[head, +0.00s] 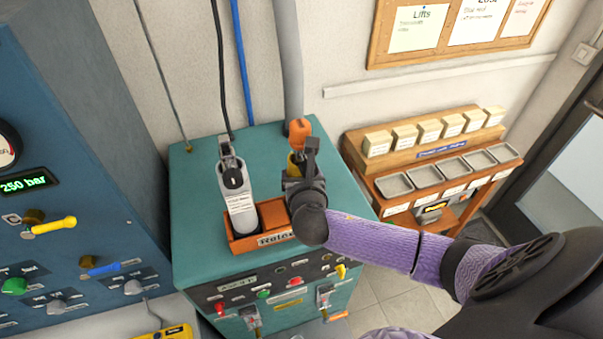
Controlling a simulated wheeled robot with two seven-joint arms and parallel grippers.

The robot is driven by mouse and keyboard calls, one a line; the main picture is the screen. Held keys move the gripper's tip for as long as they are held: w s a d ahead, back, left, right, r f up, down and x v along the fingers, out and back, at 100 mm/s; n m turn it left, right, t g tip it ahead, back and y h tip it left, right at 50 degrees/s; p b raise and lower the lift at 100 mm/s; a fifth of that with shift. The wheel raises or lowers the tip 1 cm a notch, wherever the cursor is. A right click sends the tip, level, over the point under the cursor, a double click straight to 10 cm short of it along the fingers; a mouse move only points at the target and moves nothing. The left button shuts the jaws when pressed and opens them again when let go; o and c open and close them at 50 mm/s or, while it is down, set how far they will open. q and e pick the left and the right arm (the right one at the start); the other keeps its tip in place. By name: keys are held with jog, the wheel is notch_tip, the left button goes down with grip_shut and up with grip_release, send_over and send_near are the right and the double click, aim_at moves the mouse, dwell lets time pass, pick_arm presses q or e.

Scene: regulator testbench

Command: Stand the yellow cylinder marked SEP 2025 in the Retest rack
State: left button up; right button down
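A yellow item (293,166) shows in part under an orange piece (300,130) on top of the teal cabinet. It may be the yellow cylinder, but no SEP 2025 mark is legible. My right gripper (308,162) is right at it, with a dark finger in front. The wrist hides most of the item, and I cannot tell whether the fingers are closed on it. My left gripper is out of view.
The teal cabinet top (195,185) is clear at left. A black hose (221,60) and blue hose (240,60) hang behind. A blue panel (70,130) rises at left. A wooden shelf (400,158) with small boxes and grey trays stands at right.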

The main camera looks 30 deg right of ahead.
grip_release()
jog(key=shift+f, duration=0.1)
jog(key=v, duration=1)
